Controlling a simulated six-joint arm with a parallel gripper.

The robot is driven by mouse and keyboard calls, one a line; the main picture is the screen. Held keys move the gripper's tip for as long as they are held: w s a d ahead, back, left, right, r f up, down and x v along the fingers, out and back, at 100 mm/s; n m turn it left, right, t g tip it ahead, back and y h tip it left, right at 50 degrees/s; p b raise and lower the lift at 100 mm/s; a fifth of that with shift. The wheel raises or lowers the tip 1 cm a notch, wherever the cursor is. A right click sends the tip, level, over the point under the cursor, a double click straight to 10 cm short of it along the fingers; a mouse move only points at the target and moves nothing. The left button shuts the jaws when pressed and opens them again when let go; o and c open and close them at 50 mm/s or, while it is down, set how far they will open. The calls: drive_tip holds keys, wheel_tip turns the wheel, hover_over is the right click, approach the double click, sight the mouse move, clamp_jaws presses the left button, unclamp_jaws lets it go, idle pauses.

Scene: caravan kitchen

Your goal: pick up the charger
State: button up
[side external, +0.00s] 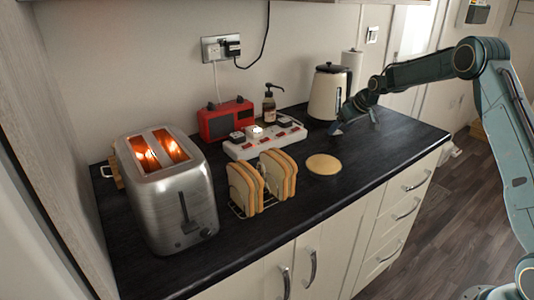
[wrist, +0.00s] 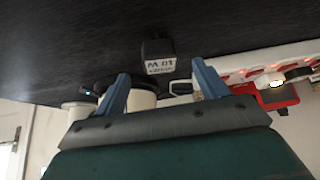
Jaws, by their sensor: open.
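My gripper (side external: 356,124) is open and empty, low over the worktop in front of the kettle. Its two blue fingers (wrist: 160,85) stand well apart in the wrist view.
The cream kettle (side external: 326,92) stands close behind my gripper. To the left are a power strip (side external: 262,143) with plugs, a red radio (side external: 226,120), a pump bottle (side external: 269,104), a toast rack (side external: 237,210), a toaster (side external: 170,195) and a round yellow disc (side external: 323,164).

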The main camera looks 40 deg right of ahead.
drive_tip(key=shift+f, duration=0.1)
drive_tip(key=shift+x, duration=2.5)
drive_tip(key=c, duration=1)
